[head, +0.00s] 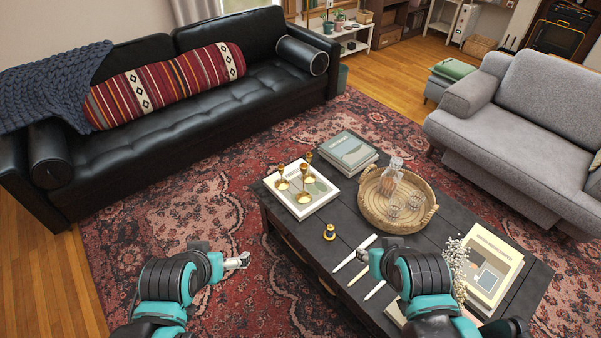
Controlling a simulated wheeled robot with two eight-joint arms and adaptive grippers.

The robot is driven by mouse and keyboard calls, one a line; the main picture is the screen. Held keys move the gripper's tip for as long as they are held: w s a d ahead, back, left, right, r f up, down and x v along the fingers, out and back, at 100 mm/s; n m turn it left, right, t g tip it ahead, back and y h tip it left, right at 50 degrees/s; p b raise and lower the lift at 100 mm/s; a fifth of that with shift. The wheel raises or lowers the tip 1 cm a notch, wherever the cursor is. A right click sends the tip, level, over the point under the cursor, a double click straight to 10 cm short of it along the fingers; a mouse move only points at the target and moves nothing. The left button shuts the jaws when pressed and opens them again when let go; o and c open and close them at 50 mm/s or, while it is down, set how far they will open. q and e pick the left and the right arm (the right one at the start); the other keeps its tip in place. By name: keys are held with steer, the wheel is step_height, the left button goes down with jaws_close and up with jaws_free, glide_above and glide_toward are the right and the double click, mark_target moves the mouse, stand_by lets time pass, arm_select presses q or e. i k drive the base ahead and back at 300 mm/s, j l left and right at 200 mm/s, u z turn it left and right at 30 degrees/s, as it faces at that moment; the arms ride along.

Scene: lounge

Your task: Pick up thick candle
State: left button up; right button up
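Pale stick-like candles lie on the dark coffee table (307,245), near its front left part. The farthest one (351,256) looks thickest; a thinner one (357,277) and a short visible piece of another (374,291) lie nearer. My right gripper (363,256) is over the table, close to the candles' right ends; whether it touches any is unclear. Its fingers are too small to judge. My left gripper (244,260) is over the rug, left of the table, with nothing visible in it; its finger opening is hard to make out.
A white tray (322,201) with brass candlesticks (305,197), a small yellow-and-dark object (329,233), grey books (348,152), a wicker tray (372,212) with a decanter and glasses, white flowers (457,262) and a cream book (492,262) crowd the table. The rug (180,220) at left is clear.

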mark_target(370, 239)
steer(key=i+j+z, duration=0.15)
steer(key=j+z, duration=0.15)
steer(key=z, duration=0.2)
steer(key=j+z, duration=0.45)
steer(key=l+z, duration=0.1)
steer(key=z, duration=1.15)
steer(key=i+j, duration=0.05)
